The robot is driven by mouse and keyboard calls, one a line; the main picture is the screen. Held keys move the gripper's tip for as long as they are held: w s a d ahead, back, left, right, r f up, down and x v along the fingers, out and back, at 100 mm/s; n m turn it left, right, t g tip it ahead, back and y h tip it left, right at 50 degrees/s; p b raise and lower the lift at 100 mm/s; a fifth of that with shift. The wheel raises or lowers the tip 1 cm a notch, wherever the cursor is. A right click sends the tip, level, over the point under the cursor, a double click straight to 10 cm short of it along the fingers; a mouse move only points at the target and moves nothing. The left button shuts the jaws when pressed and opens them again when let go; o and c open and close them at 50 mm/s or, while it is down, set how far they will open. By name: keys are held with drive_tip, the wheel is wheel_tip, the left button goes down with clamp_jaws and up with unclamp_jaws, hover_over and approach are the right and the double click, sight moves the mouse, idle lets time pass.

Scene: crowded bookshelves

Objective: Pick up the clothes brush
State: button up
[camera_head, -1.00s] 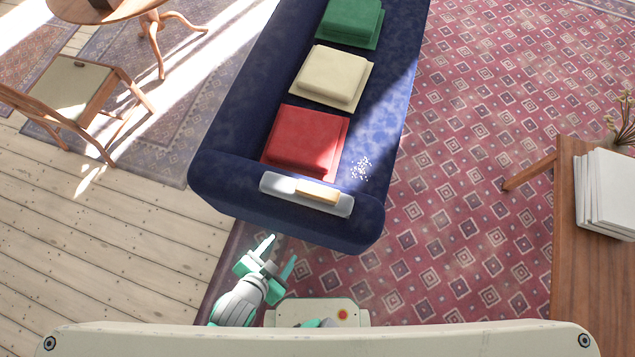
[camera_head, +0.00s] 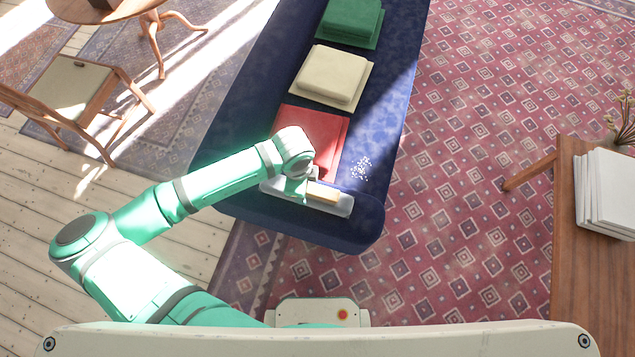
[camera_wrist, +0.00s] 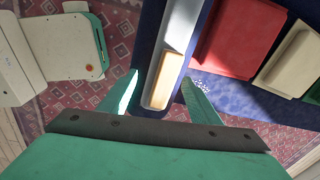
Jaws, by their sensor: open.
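The clothes brush, seemingly the tan block (camera_head: 323,192), lies in a pale, long, narrow tray (camera_head: 345,208) on the near arm of the blue sofa. In the wrist view the brush (camera_wrist: 166,72) lies lengthwise at the near end of the tray (camera_wrist: 178,30). My gripper (camera_wrist: 159,80) is open and empty, with one green finger on each side of the tray and brush in the picture. I cannot tell how far above them it is.
Red (camera_head: 322,130), cream (camera_head: 332,73) and green (camera_head: 350,22) cushions lie along the blue sofa (camera_head: 385,110). Small white bits (camera_head: 361,169) lie beside the red one. A wooden table with white books (camera_head: 603,190) stands right; a chair (camera_head: 70,85) stands left.

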sight(318, 190)
drive_tip(key=shift+m+g+y, duration=0.3)
drive_tip(key=shift+m, duration=0.5)
drive_tip(key=d, duration=0.1)
drive_tip(key=d+r, duration=0.1)
drive_tip(key=w+d, duration=0.1)
drive_tip(key=shift+w+d+r, duration=0.1)
drive_tip(key=shift+d+r, duration=0.2)
drive_tip(key=shift+r, duration=0.1)
wheel_tip(318, 190, down, 11)
drive_tip(key=shift+w+d+r, duration=0.15)
drive_tip(key=shift+r, duration=0.05)
drive_tip(key=c, duration=1.2)
